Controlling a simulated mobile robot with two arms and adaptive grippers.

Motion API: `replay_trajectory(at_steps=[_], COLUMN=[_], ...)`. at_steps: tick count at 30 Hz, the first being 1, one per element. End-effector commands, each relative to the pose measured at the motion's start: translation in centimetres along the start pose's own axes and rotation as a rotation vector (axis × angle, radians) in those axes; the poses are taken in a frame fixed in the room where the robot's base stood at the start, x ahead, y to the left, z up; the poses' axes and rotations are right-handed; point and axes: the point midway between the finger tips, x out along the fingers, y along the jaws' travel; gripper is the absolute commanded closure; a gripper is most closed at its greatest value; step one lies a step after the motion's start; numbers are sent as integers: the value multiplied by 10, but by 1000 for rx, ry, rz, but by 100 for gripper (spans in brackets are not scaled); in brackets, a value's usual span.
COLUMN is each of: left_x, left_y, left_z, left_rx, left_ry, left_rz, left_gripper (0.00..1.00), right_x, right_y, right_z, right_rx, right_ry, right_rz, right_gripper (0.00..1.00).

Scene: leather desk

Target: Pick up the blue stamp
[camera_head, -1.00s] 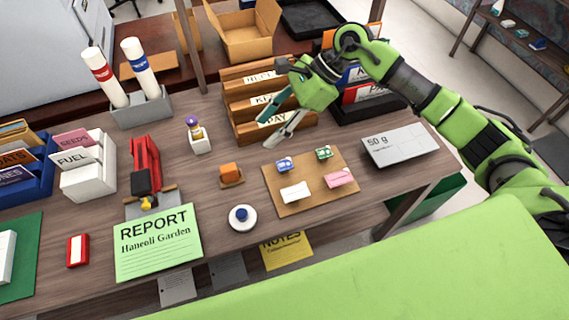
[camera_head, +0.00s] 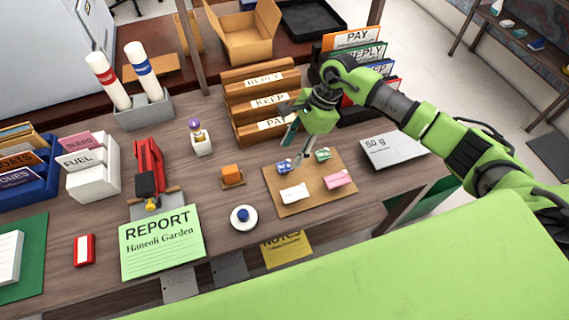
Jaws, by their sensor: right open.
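The small blue stamp (camera_head: 284,168) lies at the back left of a brown board (camera_head: 318,198) on the desk. A green stamp (camera_head: 323,154), a white one (camera_head: 294,193) and a pink one (camera_head: 338,179) lie on the same board. My right gripper (camera_head: 294,148) is open and points down over the back of the board, just above and close to the blue stamp. I cannot tell whether a finger touches it. My left gripper is not in view.
A wooden letter rack (camera_head: 262,104) stands behind the board. A 50 g scale (camera_head: 394,149) is to its right. An orange block on a stand (camera_head: 232,175) and a round white dish (camera_head: 243,217) are to its left. A green report sheet (camera_head: 162,243) lies at the front.

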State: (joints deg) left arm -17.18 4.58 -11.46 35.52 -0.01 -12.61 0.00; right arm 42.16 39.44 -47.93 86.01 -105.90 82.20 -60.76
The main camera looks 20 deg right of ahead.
Motion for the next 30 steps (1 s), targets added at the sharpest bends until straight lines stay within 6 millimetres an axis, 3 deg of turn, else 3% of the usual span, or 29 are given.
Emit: replay_trajectory(at_steps=[4,9,17,21,30], left_x=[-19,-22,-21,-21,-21], left_y=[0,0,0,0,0], left_z=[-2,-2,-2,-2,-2], left_rx=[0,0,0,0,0], left_ry=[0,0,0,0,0], left_rz=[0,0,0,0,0], left_gripper=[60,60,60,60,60], right_x=[20,40,43,43,42], right_y=[6,4,4,4,4], right_z=[1,0,-1,-1,-1], right_rx=[2,0,0,-1,-1], right_ry=[-1,-2,-1,-1,-1], right_rz=[6,2,1,1,1], right_gripper=[56,56,56,83,83])
